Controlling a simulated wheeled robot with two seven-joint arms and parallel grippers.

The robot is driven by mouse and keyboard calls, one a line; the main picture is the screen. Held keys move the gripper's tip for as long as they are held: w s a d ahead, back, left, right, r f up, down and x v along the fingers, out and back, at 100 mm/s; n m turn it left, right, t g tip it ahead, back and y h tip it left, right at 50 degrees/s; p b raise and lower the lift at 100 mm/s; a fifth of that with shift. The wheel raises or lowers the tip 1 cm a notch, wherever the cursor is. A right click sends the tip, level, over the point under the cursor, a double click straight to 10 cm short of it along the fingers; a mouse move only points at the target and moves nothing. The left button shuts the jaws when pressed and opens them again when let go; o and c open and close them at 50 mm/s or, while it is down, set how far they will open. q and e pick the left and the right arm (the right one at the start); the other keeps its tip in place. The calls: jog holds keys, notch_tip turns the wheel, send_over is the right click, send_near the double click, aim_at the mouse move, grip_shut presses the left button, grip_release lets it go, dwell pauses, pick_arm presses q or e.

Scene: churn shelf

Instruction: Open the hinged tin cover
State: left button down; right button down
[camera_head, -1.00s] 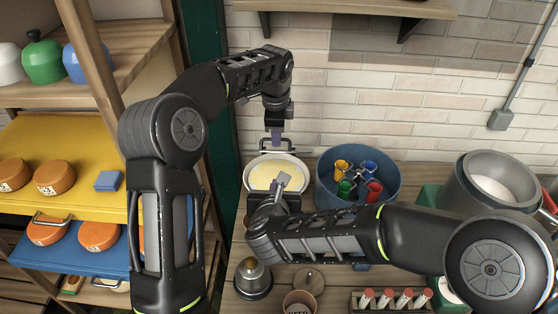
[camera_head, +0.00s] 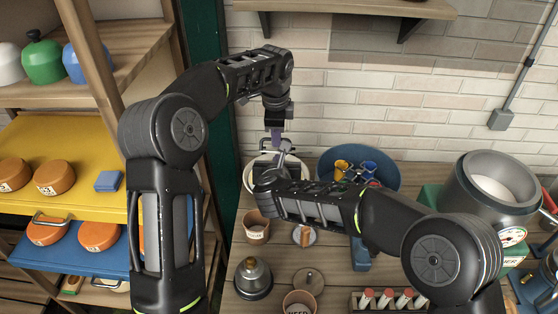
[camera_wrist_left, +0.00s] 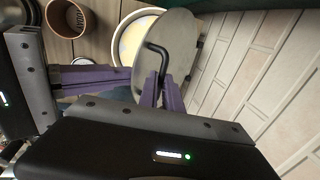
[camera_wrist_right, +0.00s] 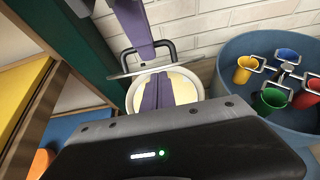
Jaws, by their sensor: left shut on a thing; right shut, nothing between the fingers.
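The round white tin (camera_head: 248,178) stands at the back left of the table, uncovered, with pale yellow contents (camera_wrist_right: 183,88) inside. Its grey-beige cover (camera_wrist_left: 181,38) is raised at the back, seen nearly edge-on in the right wrist view (camera_wrist_right: 118,75). My left gripper (camera_wrist_left: 160,82) is shut on the cover's dark bent handle (camera_wrist_left: 158,48). My right gripper (camera_wrist_right: 158,78) is shut and empty over the tin's mouth, its tips close to the cover's inner side; I cannot tell whether they touch it. In the head view my right arm hides much of the tin.
A blue tub (camera_head: 385,166) with coloured cups stands right of the tin. A small pot (camera_head: 256,228), a metal bell-shaped thing (camera_head: 253,276) and a grey drum (camera_head: 490,180) are also on the table. The brick wall (camera_head: 400,95) is close behind the tin.

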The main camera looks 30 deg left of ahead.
pick_arm(q)
jog(key=shift+a+f, duration=0.15)
jog(key=shift+s+f, duration=0.15)
jog(key=shift+f, duration=0.05)
pick_arm(e)
jog(key=shift+w+a+r, duration=0.25)
jog(key=shift+w+r, duration=0.55)
jog(key=shift+r, duration=0.25)
pick_arm(q)
jog(key=c, duration=1.5)
grip_release()
jog(key=shift+d+r, duration=0.2)
jog(key=shift+r, duration=0.4)
jog(key=r, duration=0.5)
jog(key=s+r, duration=0.1)
jog(key=r, duration=0.1)
jog(key=shift+d+r, duration=0.2)
jog(key=shift+r, duration=0.1)
pick_arm(e)
jog(key=shift+s+a+f, duration=0.1)
jog(key=shift+f, duration=0.15)
pick_arm(q)
jog(key=shift+w+f, duration=0.1)
jog(key=shift+f, duration=0.05)
pick_arm(e)
jog(key=shift+s, duration=0.1)
